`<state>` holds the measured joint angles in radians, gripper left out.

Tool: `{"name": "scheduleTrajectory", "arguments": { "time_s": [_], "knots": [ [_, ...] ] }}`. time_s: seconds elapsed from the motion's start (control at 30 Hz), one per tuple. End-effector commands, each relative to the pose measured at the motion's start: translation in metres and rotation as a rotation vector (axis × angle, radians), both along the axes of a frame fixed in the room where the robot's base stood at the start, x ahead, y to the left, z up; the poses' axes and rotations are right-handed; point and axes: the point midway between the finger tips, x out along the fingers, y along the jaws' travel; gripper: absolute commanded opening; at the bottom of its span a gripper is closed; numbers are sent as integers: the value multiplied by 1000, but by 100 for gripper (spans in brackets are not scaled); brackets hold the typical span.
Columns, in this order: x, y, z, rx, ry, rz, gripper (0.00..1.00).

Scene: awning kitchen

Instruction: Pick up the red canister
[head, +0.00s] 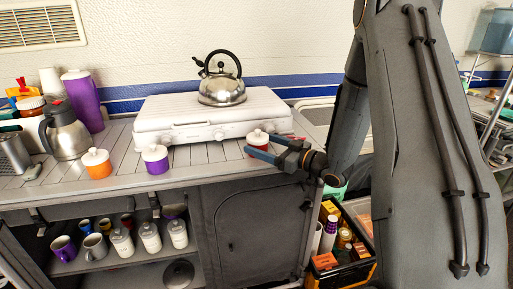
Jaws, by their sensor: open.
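The red canister (258,137) stands on the counter at the front right of the white stove, and its white lid shows above my gripper. Most of its red body is hidden behind the gripper fingers. My gripper (258,148) is open and reaches in from the right, low over the counter. Its fingers are right at the canister; I cannot tell whether they touch it or stand on both sides of it.
A purple canister (155,159) and an orange canister (96,163) stand to the left on the counter (190,176). The white stove (210,117) bears a steel kettle (221,90). A steel jug (66,135) stands at left. A crate (349,272) sits below right.

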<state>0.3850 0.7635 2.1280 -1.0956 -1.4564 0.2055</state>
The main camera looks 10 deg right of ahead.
Motion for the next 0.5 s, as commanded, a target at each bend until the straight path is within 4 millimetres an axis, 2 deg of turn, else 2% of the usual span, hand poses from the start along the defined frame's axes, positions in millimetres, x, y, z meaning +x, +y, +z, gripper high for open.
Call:
{"name": "scheduleTrajectory", "arguments": {
  "time_s": [0.23, 0.5],
  "knots": [
    [16, 14, 0, -1, 1, 1, 75],
    [43, 39, 0, -1, 2, 1, 75]
  ]
}}
